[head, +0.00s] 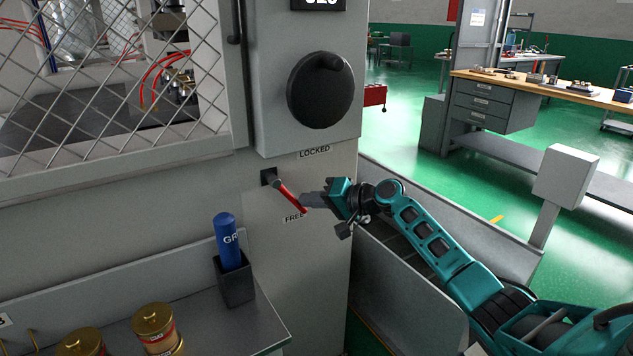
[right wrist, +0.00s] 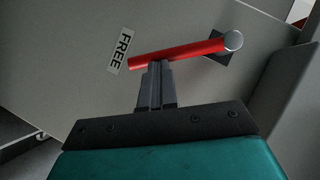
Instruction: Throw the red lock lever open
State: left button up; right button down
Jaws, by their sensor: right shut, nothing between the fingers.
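The red lock lever (head: 289,196) comes out of a dark slot (head: 268,177) in the grey cabinet front. It slants down and right, its end close to the FREE label (head: 293,218) and well below the LOCKED label (head: 314,152). My right gripper (head: 303,200) is shut and empty, its fingertips at the lever's lower end. In the right wrist view the shut fingers (right wrist: 157,70) meet the red lever (right wrist: 180,52) near its end beside the FREE label (right wrist: 120,50). I cannot tell whether they touch it. My left gripper is not in view.
A round black handwheel (head: 320,90) sits above the lever. A wire mesh guard (head: 110,100) is at the upper left. A blue cylinder (head: 228,245) stands in a dark holder on the shelf below, with brass-coloured canisters (head: 156,325) nearby.

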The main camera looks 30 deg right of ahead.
jog(key=a+f+m+y+b, duration=0.1)
jog(key=f+m+b, duration=0.1)
jog(key=b, duration=0.1)
jog(key=shift+a+f+t+y, duration=0.15)
jog(key=shift+a+t+y, duration=0.25)
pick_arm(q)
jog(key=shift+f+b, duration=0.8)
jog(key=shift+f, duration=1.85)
pick_arm(e)
jog(key=shift+a+f+m+t+y, duration=0.2)
jog(key=shift+a+m+t+y, duration=0.15)
jog(key=shift+a+m, duration=0.3)
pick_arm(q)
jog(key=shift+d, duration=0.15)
pick_arm(e)
jog(key=shift+d, duration=0.1)
